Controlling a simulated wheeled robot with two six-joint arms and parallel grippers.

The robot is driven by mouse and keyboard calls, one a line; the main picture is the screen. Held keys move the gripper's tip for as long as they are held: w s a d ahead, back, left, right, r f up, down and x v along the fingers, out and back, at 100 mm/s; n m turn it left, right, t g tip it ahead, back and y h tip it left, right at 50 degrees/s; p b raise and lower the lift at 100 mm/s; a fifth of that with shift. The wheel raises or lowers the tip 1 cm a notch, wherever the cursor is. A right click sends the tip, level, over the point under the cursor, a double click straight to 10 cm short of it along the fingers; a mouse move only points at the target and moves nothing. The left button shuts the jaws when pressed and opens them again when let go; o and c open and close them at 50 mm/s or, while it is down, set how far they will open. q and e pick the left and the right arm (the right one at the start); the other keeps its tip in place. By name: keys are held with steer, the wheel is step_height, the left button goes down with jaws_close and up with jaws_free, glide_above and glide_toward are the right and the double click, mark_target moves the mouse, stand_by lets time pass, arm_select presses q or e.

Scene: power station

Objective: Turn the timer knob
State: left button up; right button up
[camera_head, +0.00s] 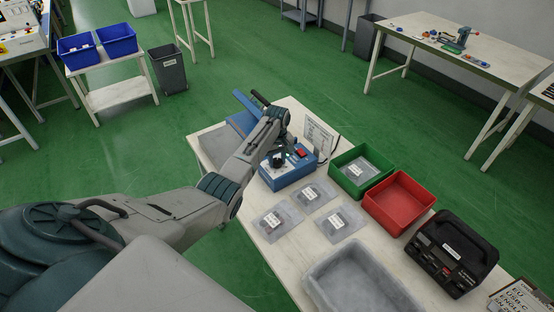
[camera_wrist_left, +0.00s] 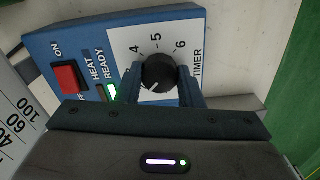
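The timer knob (camera_wrist_left: 158,72) is a round black knob with a small white mark that points down and to the left in the left wrist view. It sits on the white dial of the blue control box (camera_wrist_left: 65,35), and the numbers 4, 5 and 6 show on its far side. The box also stands on the near table in the head view (camera_head: 289,173). My left gripper (camera_wrist_left: 161,84) has one finger on each side of the knob, close against it. The red ON switch (camera_wrist_left: 68,77) and a lit green READY light (camera_wrist_left: 112,92) are beside the dial. My right gripper is not in view.
On the table (camera_head: 262,255) are several bagged parts, a green bin (camera_head: 345,182), a red bin (camera_head: 399,203), a grey tray (camera_head: 360,285) and a black case (camera_head: 450,255). A blue lever (camera_head: 245,102) rises behind the control box. Green floor lies beyond.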

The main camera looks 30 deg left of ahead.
arm_select(q)
steer(key=c, duration=0.3)
steer(key=shift+c, duration=0.2)
steer(key=m+p, duration=0.1)
steer(key=m, duration=0.2)
steer(key=shift+r+m, duration=0.1)
steer(key=shift+m, duration=0.3)
steer(key=shift+m+p, duration=0.55)
steer(key=shift+m, duration=1.85)
steer(key=o, duration=1)
